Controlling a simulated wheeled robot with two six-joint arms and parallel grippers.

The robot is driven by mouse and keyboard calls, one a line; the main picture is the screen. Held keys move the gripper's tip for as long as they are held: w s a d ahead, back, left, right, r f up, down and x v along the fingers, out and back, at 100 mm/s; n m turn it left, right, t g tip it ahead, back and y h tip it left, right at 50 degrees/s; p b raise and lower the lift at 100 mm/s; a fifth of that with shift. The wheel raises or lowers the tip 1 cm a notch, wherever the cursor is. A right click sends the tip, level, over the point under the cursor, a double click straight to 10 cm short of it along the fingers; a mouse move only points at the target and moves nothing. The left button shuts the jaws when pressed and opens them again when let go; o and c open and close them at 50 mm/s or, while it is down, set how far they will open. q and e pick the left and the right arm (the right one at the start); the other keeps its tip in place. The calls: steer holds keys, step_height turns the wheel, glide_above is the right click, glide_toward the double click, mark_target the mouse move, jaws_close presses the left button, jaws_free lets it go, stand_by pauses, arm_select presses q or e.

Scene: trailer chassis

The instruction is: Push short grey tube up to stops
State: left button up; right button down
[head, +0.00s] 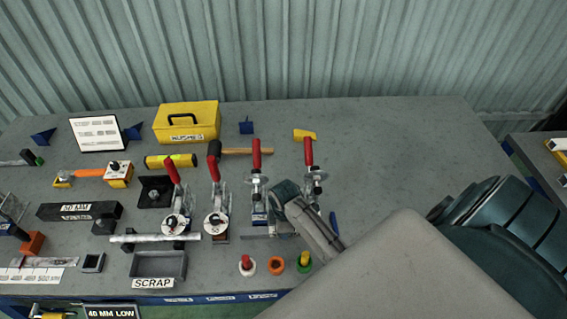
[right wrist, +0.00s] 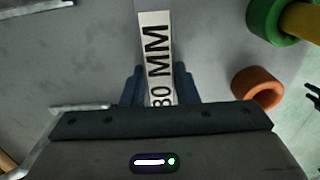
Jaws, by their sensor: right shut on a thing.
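My right gripper (right wrist: 160,88) has its blue fingers closed on a narrow piece with a white label (right wrist: 156,55), whose partly hidden text seems to read 80 MM. Whether this piece is the short grey tube I cannot tell. In the head view my right wrist hangs over the bench beside the rightmost toggle clamps, and its fingertips are hidden. A thin grey bar (head: 258,237) lies just left of my wrist. A silvery grey tube (head: 155,237) lies across dark supports at the left, close to the left toggle clamps (head: 177,222). My left gripper is out of view.
A red-and-white ring (head: 247,265), an orange ring (head: 276,265) and a green ring (head: 304,260) stand near the front edge. A scrap tray (head: 158,265) is left of them. Red-handled clamps (head: 256,160) rise beside my wrist. The bench's back right is clear.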

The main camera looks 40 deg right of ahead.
steer(key=shift+w+d, duration=0.35)
steer(key=shift+d, duration=0.1)
stand_by(0.3)
steer(key=c, duration=1.3)
jaws_free()
steer(key=shift+o, duration=1.3)
steer(key=shift+s+d, duration=0.1)
steer(key=shift+r, duration=0.2)
step_height(320, 180, up, 10)
steer(key=b, duration=0.2)
steer(key=shift+r+b, duration=0.2)
steer(key=shift+b, duration=0.2)
